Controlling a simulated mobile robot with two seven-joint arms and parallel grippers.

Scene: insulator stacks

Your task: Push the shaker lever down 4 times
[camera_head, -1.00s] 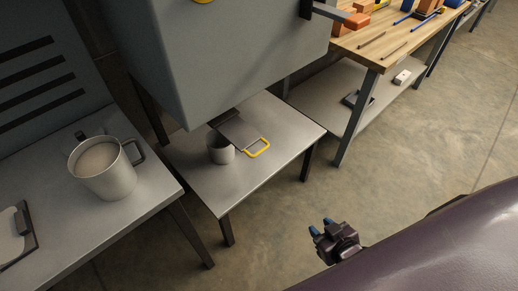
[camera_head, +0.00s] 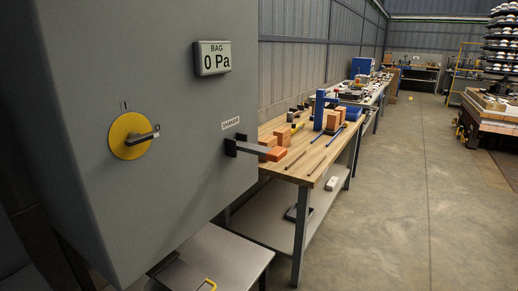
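The shaker lever (camera_head: 252,147) is a dark bar that sticks out to the right from a slotted bracket on the side of a large grey cabinet (camera_head: 100,200). An orange grip (camera_head: 273,154) shows at its outer end, seen against the wooden workbench behind. The lever looks roughly level, tilted slightly down toward its tip. A small SHAKER label (camera_head: 231,124) sits just above it. Neither gripper is in view, and nothing is seen touching the lever.
The cabinet front has a yellow rotary knob (camera_head: 128,136) and a display (camera_head: 212,58) reading BAG 0 Pa. A metal table (camera_head: 225,250) stands below. The wooden workbench (camera_head: 310,160) holds blocks and tools. Open floor (camera_head: 400,220) lies to the right.

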